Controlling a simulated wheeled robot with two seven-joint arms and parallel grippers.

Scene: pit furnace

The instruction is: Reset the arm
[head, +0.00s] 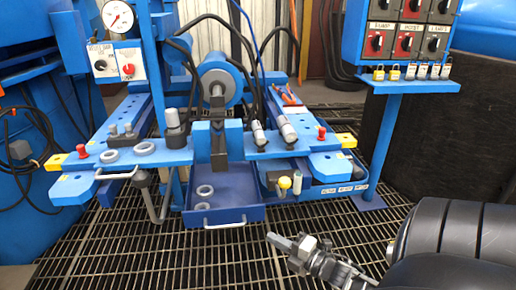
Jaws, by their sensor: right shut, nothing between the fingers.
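My right gripper (279,242) is in the lower right of the head view, at the end of my dark arm. Its fingers are together with nothing between them. It is held over the floor grating, in front of and to the right of the blue tray, and appears apart from everything. My left gripper is not in this view.
A blue machine bench (260,146) spans the middle, with grey rings and red knobs on it. A blue drawer-like tray (236,216) below holds grey rings. A blue control panel (396,40) stands at right with padlocks beneath. Dark floor grating (130,250) is open in front.

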